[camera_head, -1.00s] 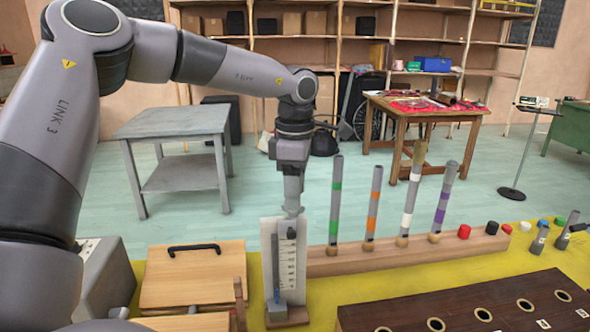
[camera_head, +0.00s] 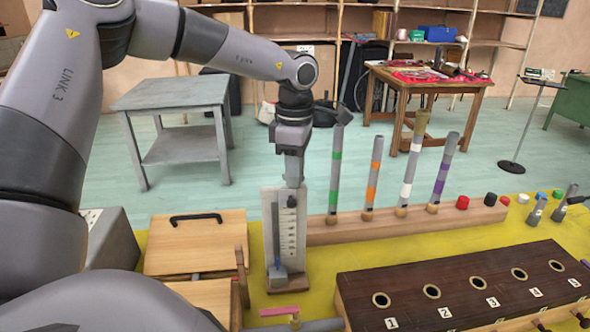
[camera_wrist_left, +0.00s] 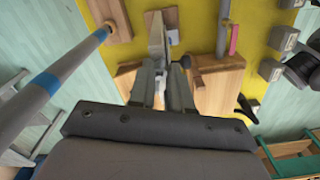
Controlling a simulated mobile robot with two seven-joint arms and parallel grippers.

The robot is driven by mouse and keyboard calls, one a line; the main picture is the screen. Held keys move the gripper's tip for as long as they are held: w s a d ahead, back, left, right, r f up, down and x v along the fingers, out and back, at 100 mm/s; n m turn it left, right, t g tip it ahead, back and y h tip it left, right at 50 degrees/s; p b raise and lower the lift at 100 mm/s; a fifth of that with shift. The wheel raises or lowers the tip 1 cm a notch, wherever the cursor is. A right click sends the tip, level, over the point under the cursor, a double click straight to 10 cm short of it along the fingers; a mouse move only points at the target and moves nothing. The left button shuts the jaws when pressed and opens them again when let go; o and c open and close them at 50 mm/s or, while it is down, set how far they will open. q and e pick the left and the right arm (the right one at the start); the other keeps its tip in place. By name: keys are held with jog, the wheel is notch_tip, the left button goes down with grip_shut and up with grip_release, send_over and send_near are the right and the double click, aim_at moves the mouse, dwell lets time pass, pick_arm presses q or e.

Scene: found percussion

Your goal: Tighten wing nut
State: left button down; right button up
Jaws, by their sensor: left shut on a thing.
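The upright gauge stand (camera_head: 299,238) has a pale plate with a printed scale and a small wooden foot. It stands on the yellow mat in the head view. My left gripper (camera_head: 291,186) points down at the top of the stand. It is shut on a small part there, apparently the wing nut, which the fingers mostly hide. In the left wrist view the gripper fingers (camera_wrist_left: 163,88) reach to the top of the stand. I cannot make out the nut's wings or its angle. My right gripper is not in view.
Several banded tubes (camera_head: 376,165) stand in a wooden rail (camera_head: 340,233) right of the stand. A dark box with numbered holes (camera_head: 460,279) lies in front on the right. A wooden box with a black handle (camera_head: 195,240) is on the left. Yellow mat is bare between rail and dark box.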

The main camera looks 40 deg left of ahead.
pick_arm(q)
jog(key=m, duration=0.3)
jog(key=shift+m, duration=0.3)
jog(key=m, duration=0.3)
jog(key=shift+m, duration=0.4)
jog(key=shift+r, duration=0.1)
jog(key=m, duration=0.3)
jog(key=shift+s+m, duration=0.1)
jog(key=shift+m, duration=0.3)
jog(key=shift+m, duration=0.3)
jog(key=m, duration=0.3)
jog(key=shift+m, duration=0.3)
